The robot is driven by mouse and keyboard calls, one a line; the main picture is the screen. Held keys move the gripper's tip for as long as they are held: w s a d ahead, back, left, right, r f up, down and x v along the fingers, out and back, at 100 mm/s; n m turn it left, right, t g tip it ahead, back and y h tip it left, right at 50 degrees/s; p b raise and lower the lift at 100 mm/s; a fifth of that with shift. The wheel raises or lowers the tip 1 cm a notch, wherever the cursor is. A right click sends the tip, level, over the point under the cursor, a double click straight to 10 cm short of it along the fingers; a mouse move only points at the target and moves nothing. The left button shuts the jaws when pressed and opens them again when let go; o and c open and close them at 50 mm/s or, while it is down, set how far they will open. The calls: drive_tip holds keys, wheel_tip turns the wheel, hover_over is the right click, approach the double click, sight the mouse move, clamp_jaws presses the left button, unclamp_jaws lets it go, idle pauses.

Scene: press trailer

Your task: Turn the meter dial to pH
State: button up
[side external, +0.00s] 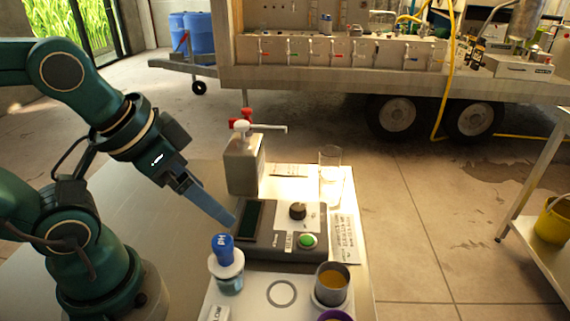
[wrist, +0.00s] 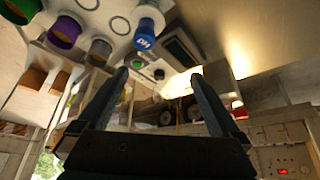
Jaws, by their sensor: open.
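The meter (side external: 268,240) is a dark box lying on the table, with a dark screen (side external: 250,220), a black round dial (side external: 297,211) on a pale label plate and a green button (side external: 307,241). The dial's marks are too small to read. My gripper (side external: 231,221) points down toward the meter from the left, near the screen's left edge and short of the dial. In the wrist view my gripper (wrist: 159,72) has its fingers wide apart and empty. The dial (wrist: 159,74) appears between the fingertips there, farther off.
A grey tank with taps (side external: 243,165) and a clear beaker (side external: 330,165) stand behind. A cup of orange liquid (side external: 332,284) and a purple-rimmed cup (side external: 335,316) stand in front.

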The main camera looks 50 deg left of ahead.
drive_tip(key=c, duration=0.4)
drive_tip(key=w+r+n, duration=0.4)
drive_tip(key=n+g, duration=0.4)
drive_tip(key=n, duration=0.1)
hover_over(298, 206)
wheel_tip(298, 206, down, 6)
drive_tip(key=shift+g, duration=0.8)
wheel_tip(298, 206, down, 8)
drive_tip(key=shift+s+f, duration=0.1)
drive_tip(key=shift+f, duration=0.9)
clamp_jaws()
